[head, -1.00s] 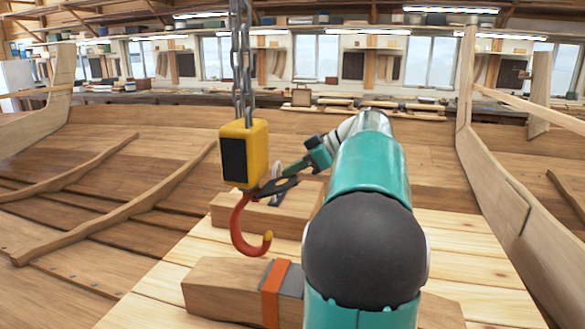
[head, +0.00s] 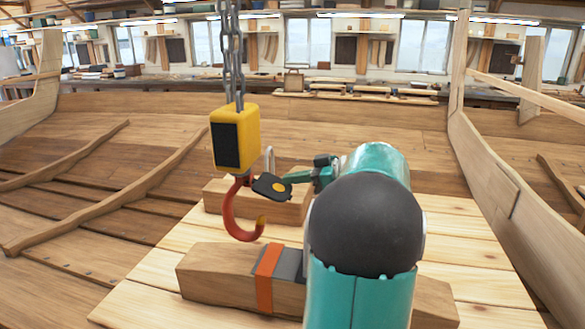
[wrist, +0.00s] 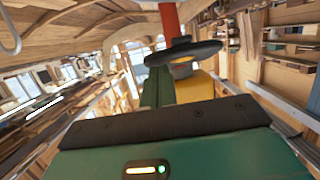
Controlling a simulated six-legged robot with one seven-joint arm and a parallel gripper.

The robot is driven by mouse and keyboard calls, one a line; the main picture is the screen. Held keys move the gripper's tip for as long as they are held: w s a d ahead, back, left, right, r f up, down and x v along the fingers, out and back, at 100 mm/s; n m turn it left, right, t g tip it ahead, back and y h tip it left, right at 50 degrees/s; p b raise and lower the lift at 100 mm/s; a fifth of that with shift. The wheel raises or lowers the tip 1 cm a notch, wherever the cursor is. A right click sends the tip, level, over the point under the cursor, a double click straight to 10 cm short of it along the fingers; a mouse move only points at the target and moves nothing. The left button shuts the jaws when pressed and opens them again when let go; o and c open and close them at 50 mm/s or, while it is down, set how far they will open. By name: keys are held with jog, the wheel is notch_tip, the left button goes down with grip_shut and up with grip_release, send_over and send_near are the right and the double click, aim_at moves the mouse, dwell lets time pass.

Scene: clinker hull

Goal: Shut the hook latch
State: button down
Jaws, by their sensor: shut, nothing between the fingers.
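The yellow hook block (head: 234,138) hangs on a chain, with its red hook (head: 234,218) below it and a small yellow tip on the hook's point. My gripper (head: 272,187) reaches in from the right, its black rounded end just under the block and beside the top of the hook. Whether it touches the hook I cannot tell. In the wrist view the black end of my gripper (wrist: 184,52) overlaps the red hook shank (wrist: 169,20) and the yellow block (wrist: 195,88). My gripper is shut and empty. I cannot make out the latch separately.
A timber with an orange strap (head: 268,278) lies on the pale plank bench (head: 150,283) below the hook. Another timber (head: 222,194) with an upright metal loop (head: 269,160) lies behind. The chain (head: 231,60) rises above the block. Hull planking surrounds the bench.

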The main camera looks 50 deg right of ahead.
notch_tip(320, 180, down, 3)
jog(key=shift+w+r, duration=0.1)
jog(key=shift+r, duration=0.1)
jog(key=shift+w+a+f, duration=0.1)
jog(key=shift+w+f, duration=0.05)
jog(key=shift+f, duration=0.35)
jog(key=shift+w+a+f, duration=0.1)
jog(key=shift+w+f, duration=0.05)
jog(key=shift+f, duration=0.35)
jog(key=v, duration=1.3)
jog(key=shift+s+d, duration=0.2)
jog(key=shift+s, duration=0.1)
jog(key=shift+w+a+r, duration=0.1)
jog(key=shift+r, duration=0.05)
